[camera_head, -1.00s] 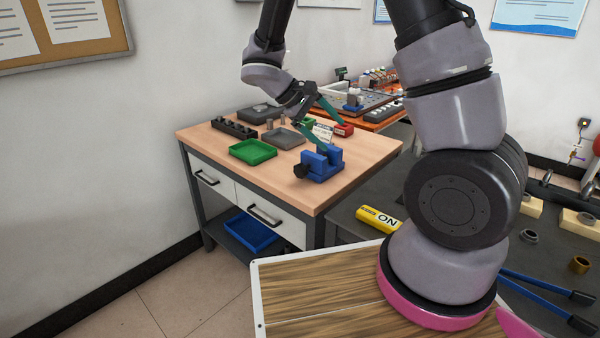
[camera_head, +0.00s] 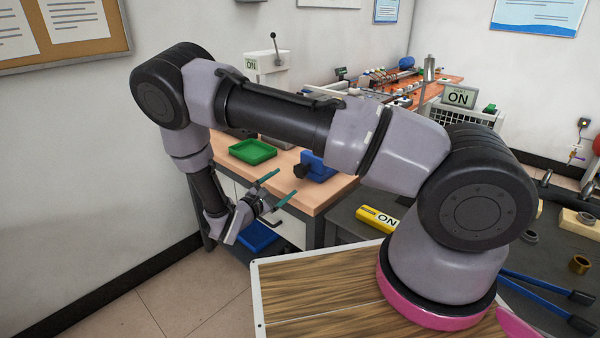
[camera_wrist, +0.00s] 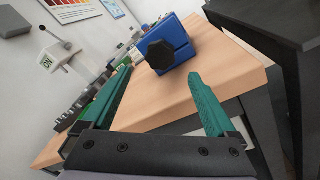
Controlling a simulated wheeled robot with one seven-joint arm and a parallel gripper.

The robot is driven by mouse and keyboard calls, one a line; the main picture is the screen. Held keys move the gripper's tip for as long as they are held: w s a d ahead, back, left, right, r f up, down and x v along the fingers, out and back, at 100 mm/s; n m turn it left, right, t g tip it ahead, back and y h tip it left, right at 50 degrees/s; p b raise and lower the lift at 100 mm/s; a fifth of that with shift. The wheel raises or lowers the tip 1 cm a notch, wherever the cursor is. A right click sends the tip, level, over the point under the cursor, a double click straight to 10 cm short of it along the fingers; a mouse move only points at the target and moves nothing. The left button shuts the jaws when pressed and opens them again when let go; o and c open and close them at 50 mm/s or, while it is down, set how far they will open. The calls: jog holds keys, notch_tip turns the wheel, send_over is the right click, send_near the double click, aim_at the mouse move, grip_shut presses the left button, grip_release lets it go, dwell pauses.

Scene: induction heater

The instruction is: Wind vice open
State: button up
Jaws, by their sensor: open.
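In the head view my arm covers part of the vice. The wrist view shows the blue vice (camera_wrist: 176,38) with the black knob (camera_wrist: 161,56) towards me, ahead and between the lines of my fingers. My gripper (camera_head: 278,187) is open and empty, with two green fingers. It is in front of the bench, apart from the knob. What the vice jaws hold, if anything, cannot be told.
A green tray (camera_head: 253,151) lies on the bench left of the vice. The bench (camera_head: 330,193) has drawers, and a blue bin (camera_head: 257,236) sits on its lower shelf. The floor before the bench is clear.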

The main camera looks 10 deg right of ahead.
aim_at(298, 172)
jog(key=x, duration=0.9)
jog(key=shift+w+d, duration=0.25)
jog(key=shift+d, duration=0.05)
jog(key=c, duration=1.4)
